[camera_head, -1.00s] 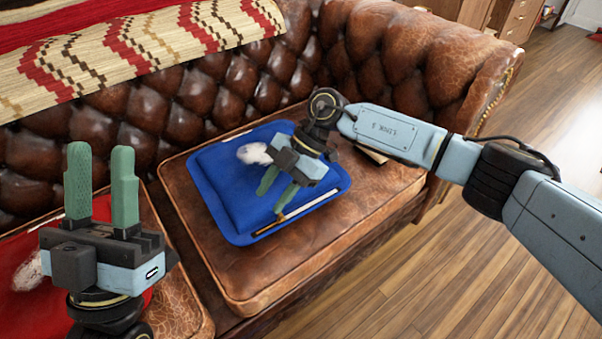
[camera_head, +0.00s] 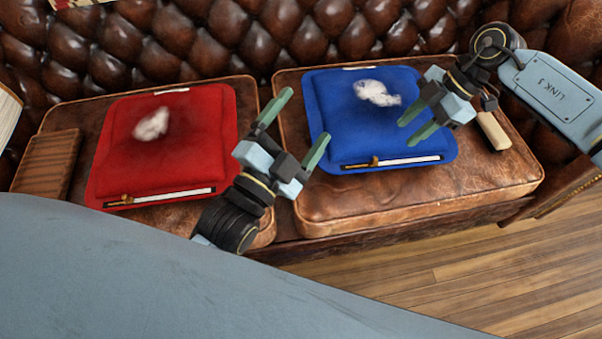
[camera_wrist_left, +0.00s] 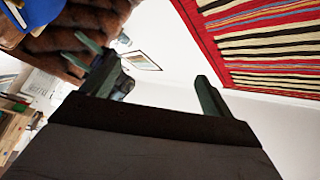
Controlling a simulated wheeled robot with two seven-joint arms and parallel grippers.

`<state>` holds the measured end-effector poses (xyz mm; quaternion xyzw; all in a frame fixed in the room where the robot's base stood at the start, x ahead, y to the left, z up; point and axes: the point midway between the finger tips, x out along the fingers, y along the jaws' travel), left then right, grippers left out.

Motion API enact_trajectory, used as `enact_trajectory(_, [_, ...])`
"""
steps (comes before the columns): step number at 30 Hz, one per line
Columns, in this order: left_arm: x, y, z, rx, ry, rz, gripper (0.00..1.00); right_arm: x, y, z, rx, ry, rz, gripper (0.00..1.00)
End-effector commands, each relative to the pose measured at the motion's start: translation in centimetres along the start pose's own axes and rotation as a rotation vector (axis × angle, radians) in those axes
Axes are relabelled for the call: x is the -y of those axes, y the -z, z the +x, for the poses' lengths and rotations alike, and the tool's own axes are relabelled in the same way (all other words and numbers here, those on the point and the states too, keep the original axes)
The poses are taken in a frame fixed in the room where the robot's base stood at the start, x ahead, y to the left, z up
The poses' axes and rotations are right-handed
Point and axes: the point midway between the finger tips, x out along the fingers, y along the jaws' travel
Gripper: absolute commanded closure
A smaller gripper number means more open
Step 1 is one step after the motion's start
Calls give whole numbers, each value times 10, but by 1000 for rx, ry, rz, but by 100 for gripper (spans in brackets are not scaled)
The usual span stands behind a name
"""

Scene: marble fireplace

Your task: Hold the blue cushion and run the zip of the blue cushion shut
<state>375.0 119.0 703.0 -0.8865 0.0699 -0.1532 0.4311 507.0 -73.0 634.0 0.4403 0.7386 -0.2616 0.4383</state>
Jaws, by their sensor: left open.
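The blue cushion (camera_head: 335,112) lies flat on the right seat of the sofa. Its zip (camera_head: 412,160) runs along the front edge, a short dark stretch on the left and a long white strip on the right. A brass-coloured slider (camera_head: 374,161) sits where they meet. My left gripper (camera_head: 306,115) is open and empty, in front of the gap between the seats, its fingers pointing towards the blue cushion's left edge. Its spread fingers also show in the left wrist view (camera_wrist_left: 142,62). My right gripper (camera_head: 407,134) is open over the cushion's right part, behind the zip; contact is unclear.
A red cushion (camera_head: 200,125) with a similar zip lies on the left seat, beside a brown wooden block (camera_head: 48,165). White fluff (camera_head: 376,92) lies on the blue cushion. A wooden-handled tool (camera_head: 492,130) lies right of it. The tufted backrest (camera_head: 230,40) stands behind.

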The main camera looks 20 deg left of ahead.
Motion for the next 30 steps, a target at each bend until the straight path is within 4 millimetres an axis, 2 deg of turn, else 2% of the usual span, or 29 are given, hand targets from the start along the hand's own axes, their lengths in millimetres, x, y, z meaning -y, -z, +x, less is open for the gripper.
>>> enact_trajectory(1, [-19,-13,-2,47,-60,93,13,0,0,0,0,0,0,64])
enact_trajectory(3, [-43,-29,-7,100,-148,234,13,0,0,0,-1,0,-1,64])
enact_trajectory(9, [-93,-64,-24,176,-366,541,13,0,0,0,-1,0,-1,64])
enact_trajectory(12, [-107,-74,-31,186,-434,631,13,0,0,0,-1,0,-1,64])
enact_trajectory(17, [-117,-81,-33,190,-481,690,13,0,0,0,-1,0,-1,64])
enact_trajectory(23, [-126,-89,-10,189,-481,692,13,0,0,0,-1,0,0,64])
enact_trajectory(30, [-143,-105,32,189,-481,692,13,0,0,0,-1,0,-1,64])
